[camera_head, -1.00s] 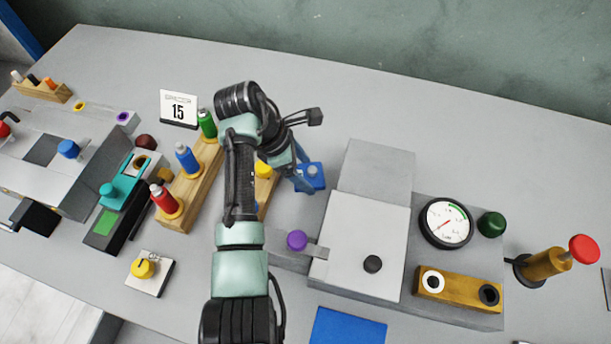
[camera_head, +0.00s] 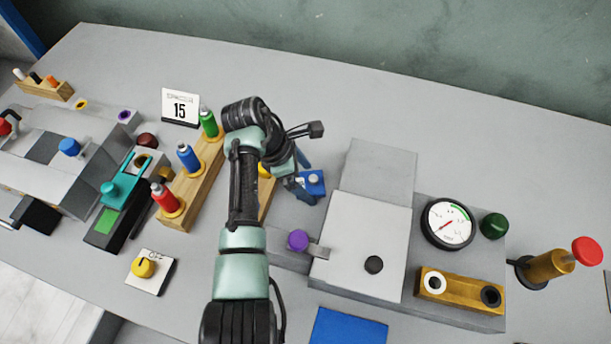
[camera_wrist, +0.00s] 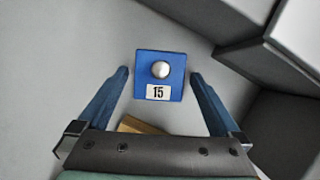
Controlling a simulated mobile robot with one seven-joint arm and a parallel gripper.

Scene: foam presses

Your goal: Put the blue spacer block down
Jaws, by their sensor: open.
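The blue spacer block (camera_head: 314,187) stands on the grey bench, just left of the large grey press. In the wrist view the block (camera_wrist: 143,66) has a round pale knob on top and a white label reading 15. My gripper (camera_wrist: 160,75) is open. Its two blue fingers are on either side of the block, with a gap visible on both sides. In the head view my gripper (camera_head: 300,176) is at the block, and my wrist partly hides the fingers.
The grey press (camera_head: 361,235) stands close on the right, with a purple knob (camera_head: 298,240) on its near left. A wooden rack (camera_head: 192,188) with coloured bottles is on the left. A calendar (camera_head: 180,107) stands behind. The bench behind the block is clear.

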